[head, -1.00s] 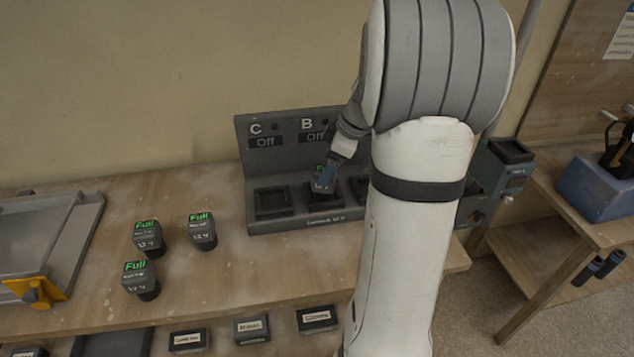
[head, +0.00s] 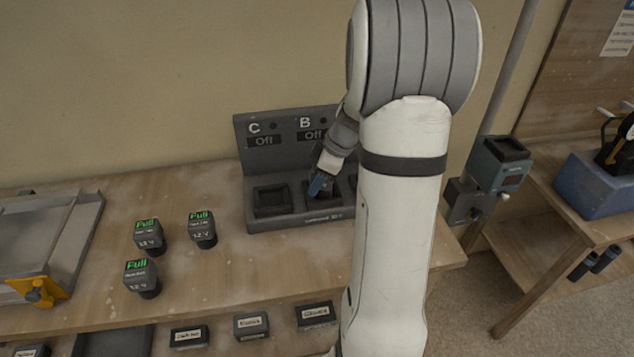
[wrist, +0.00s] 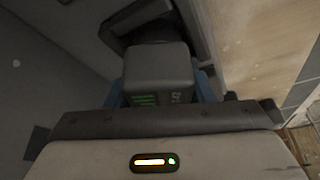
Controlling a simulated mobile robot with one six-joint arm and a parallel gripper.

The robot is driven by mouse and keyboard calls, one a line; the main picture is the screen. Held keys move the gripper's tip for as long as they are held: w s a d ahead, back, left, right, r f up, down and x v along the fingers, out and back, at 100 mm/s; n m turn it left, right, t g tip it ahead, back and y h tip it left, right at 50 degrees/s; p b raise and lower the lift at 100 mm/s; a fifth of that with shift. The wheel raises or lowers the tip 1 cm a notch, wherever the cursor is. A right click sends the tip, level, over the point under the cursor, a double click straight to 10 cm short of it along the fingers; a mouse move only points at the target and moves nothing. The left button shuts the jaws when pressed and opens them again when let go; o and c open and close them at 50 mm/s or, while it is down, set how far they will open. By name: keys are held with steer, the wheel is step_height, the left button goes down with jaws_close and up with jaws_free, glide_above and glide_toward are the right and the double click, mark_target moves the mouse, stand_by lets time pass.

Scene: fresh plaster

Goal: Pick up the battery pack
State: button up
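The battery pack is a dark grey block with a green-lit label. In the wrist view the battery pack (wrist: 158,75) is between the two blue fingers of my gripper (wrist: 159,88). The fingers lie close along both its sides; whether they press on it cannot be made out. In the head view my gripper (head: 320,185) is low at slot B of the dark charger (head: 300,222) and hides the pack there. Whether the pack is seated in the slot or lifted is not clear.
Three other packs marked Full, such as one pack (head: 202,230), stand on the wooden bench (head: 240,285) left of the charger. Slot C (head: 271,200) is empty. A metal tray (head: 45,235) lies at the far left. A blue box (head: 595,185) is on the right table.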

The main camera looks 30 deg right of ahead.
steer(key=shift+r, duration=0.1)
steer(key=c, duration=0.7)
